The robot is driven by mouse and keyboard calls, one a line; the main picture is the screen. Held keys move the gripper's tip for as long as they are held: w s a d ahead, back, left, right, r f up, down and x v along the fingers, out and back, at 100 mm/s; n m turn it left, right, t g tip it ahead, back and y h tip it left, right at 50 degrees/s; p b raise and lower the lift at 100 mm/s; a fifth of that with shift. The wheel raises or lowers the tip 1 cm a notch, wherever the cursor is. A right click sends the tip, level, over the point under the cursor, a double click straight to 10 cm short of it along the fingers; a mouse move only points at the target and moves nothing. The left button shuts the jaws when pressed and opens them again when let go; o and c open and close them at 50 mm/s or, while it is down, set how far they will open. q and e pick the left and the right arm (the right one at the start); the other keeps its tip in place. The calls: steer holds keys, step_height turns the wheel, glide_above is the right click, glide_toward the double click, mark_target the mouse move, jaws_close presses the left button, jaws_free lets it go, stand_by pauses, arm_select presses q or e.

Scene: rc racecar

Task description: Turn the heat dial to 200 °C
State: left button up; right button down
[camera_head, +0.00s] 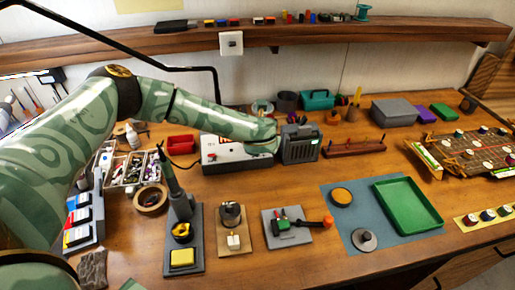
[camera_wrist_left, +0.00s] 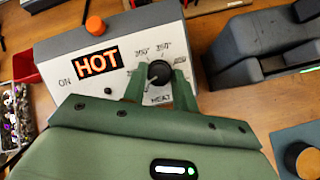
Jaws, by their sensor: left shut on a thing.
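The heat dial (camera_wrist_left: 158,73) is a round black knob on the sloped front panel of a white and grey box (camera_wrist_left: 60,45). Numbers ring the dial, and "HEAT" is printed below it. The numbers are too small to read surely, and I cannot tell where the dial points. A lit orange "HOT" sign (camera_wrist_left: 98,62) is on the panel, beside the word "ON". My left gripper (camera_wrist_left: 158,82) has one finger on each side of the dial and is shut on it. In the head view the gripper (camera_head: 266,146) hides the dial on the box (camera_head: 222,163). My right gripper is not in view.
A dark grey slotted unit (camera_head: 299,145) stands just right of the box; a red bin (camera_head: 181,143) is to its left. In front are a soldering iron stand (camera_head: 184,232) and small fixtures. A blue mat (camera_head: 340,222) with a green tray (camera_head: 407,205) lies right.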

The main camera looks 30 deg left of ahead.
arm_select(q)
steer(key=shift+w+n+g+y+b, duration=0.1)
steer(key=shift+n+g+y+b, duration=0.35)
steer(key=shift+n, duration=1.25)
steer(key=shift+y, duration=0.25)
steer(key=o, duration=1)
steer(key=p+v, duration=0.2)
steer(key=v, duration=1.4)
steer(key=shift+r, duration=0.1)
